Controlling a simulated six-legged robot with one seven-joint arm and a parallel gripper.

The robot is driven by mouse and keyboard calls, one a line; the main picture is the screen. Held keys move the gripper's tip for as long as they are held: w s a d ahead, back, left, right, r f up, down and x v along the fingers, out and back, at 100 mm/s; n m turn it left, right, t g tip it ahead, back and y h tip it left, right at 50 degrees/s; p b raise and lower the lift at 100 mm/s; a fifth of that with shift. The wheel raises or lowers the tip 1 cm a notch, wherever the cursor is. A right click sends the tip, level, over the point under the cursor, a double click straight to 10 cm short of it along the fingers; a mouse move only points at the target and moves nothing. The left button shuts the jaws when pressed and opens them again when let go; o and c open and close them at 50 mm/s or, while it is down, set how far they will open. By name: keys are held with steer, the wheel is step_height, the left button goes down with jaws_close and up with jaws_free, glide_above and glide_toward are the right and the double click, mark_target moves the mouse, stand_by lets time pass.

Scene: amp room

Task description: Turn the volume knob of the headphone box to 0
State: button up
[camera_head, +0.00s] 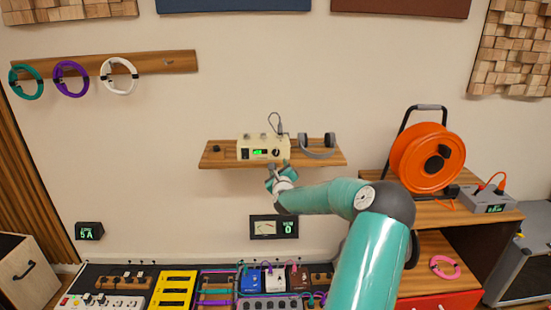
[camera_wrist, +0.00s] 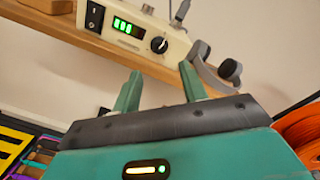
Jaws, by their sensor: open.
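The cream headphone box (camera_head: 263,147) sits on a wooden wall shelf. It also shows in the wrist view (camera_wrist: 145,29), tilted, with a black switch, a green-lit bar display (camera_wrist: 129,27) and a dark round volume knob (camera_wrist: 159,45) with a pale pointer mark. In the head view the knob (camera_head: 275,153) is small, at the right of the box's front. My gripper (camera_head: 272,172) is just below and in front of the shelf. In the wrist view its two green fingers (camera_wrist: 160,85) are apart and empty, below the knob and not touching it.
Grey headphones (camera_head: 318,146) lie on the shelf right of the box, and a cable rises from the box. The wooden shelf (camera_head: 215,158) edge is close above my gripper. An orange cable reel (camera_head: 425,155) stands at right. A meter (camera_head: 274,228) hangs below.

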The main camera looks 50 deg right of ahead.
mark_target(276, 155)
steer(key=x, duration=0.9)
steer(key=shift+f, duration=0.1)
steer(key=shift+w, duration=0.1)
jaws_close()
